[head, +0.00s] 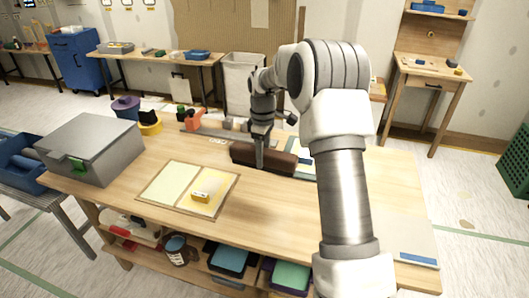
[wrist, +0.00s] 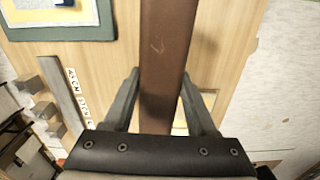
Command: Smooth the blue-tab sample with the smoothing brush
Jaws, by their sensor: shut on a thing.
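The smoothing brush (head: 278,161) is a long brown block in the middle of the table. My gripper (head: 259,152) comes down over it from above and is shut on it. In the wrist view the brush (wrist: 163,45) runs between the two fingers of my gripper (wrist: 160,76). I cannot tell whether its underside touches the table. A teal-edged board (head: 305,174) lies just behind and right of the brush, partly hidden by my arm. The wrist view shows this board (wrist: 95,33) at top left, with a small dark blue piece (wrist: 64,3), perhaps the blue tab of the sample.
A grey box (head: 92,148) stands at the left end. A pale sheet with a blue strip (head: 418,260) lies at the front right. A metal strip (wrist: 62,95) lies beside the brush.

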